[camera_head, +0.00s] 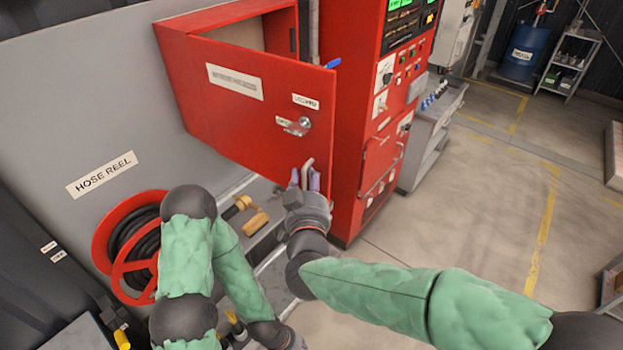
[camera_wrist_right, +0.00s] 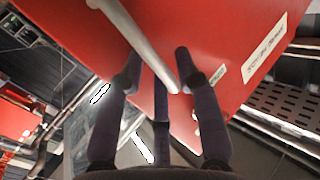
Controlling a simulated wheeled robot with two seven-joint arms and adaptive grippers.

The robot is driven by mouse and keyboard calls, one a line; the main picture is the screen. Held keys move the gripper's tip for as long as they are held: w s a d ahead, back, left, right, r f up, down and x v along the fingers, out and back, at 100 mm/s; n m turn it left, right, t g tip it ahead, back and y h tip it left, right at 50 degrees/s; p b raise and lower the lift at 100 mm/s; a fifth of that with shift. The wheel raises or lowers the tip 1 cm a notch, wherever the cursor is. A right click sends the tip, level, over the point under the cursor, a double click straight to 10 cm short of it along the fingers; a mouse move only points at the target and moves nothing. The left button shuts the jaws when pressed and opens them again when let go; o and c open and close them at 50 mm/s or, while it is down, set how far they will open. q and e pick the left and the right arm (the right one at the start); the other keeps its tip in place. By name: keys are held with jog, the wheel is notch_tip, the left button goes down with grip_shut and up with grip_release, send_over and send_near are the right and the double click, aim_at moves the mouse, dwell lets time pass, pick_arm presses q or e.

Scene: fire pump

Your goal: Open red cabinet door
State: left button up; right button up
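The red cabinet (camera_head: 176,75) is fixed to the grey wall in the head view. Its door (camera_head: 237,115) stands partly open, swung out on the right, with a dark gap above its top edge. The door carries white labels and a silver latch (camera_head: 298,126). My right gripper (camera_head: 305,179) is at the door's lower right edge. A silver bar (camera_head: 307,167) stands between its fingers. In the right wrist view the spread fingers (camera_wrist_right: 158,62) straddle the bar (camera_wrist_right: 143,43), close to the red door (camera_wrist_right: 225,35); contact is unclear. My left arm shows low in the head view, its fingers out of frame.
A red hose reel (camera_head: 130,245) sits below left of the cabinet. A red control panel (camera_head: 375,110) stands just right of the door. A grey bench (camera_head: 430,130), a blue barrel (camera_head: 525,50) and a shelf (camera_head: 570,62) are farther right. The concrete floor (camera_head: 470,215) at right is clear.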

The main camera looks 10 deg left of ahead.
jog(key=shift+a+r, duration=0.2)
jog(key=shift+r, duration=0.55)
jog(key=shift+s, duration=0.25)
jog(key=f+v, duration=0.1)
jog(key=v, duration=1)
jog(key=shift+s+d+f, duration=0.2)
jog(key=shift+s+f, duration=0.05)
jog(key=shift+s, duration=0.05)
